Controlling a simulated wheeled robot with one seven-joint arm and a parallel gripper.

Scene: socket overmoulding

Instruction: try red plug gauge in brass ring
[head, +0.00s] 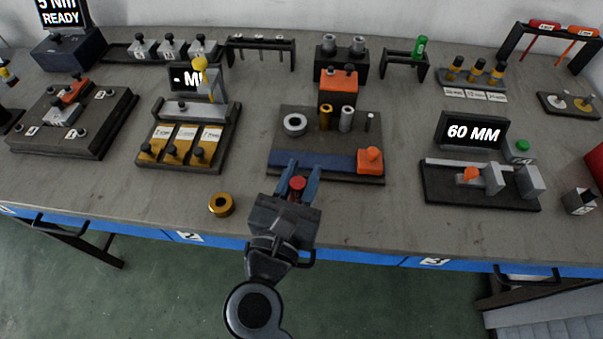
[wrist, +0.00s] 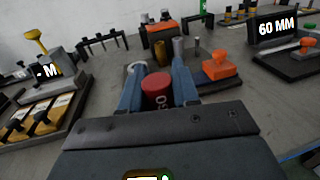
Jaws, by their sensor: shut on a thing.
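A red plug gauge with white marking is held between the two blue fingers of my gripper (head: 299,181); its red end (head: 297,183) shows in the head view. In the wrist view the red plug gauge (wrist: 157,90) sits between the fingers (wrist: 158,92). My gripper is shut on it, near the front edge of a dark board with a blue strip. The gauge's lower part is hidden. A brass ring (head: 221,204) lies flat on the bench, left of my gripper and apart from it. The brass ring is not visible in the wrist view.
The dark board (head: 280,150) holds a steel ring (head: 294,124), upright cylinders and an orange block (head: 370,160). A fixture with yellow plates (head: 188,150) stands behind the brass ring. A "60 MM" display (head: 473,131) stands right. Bare bench surrounds the brass ring.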

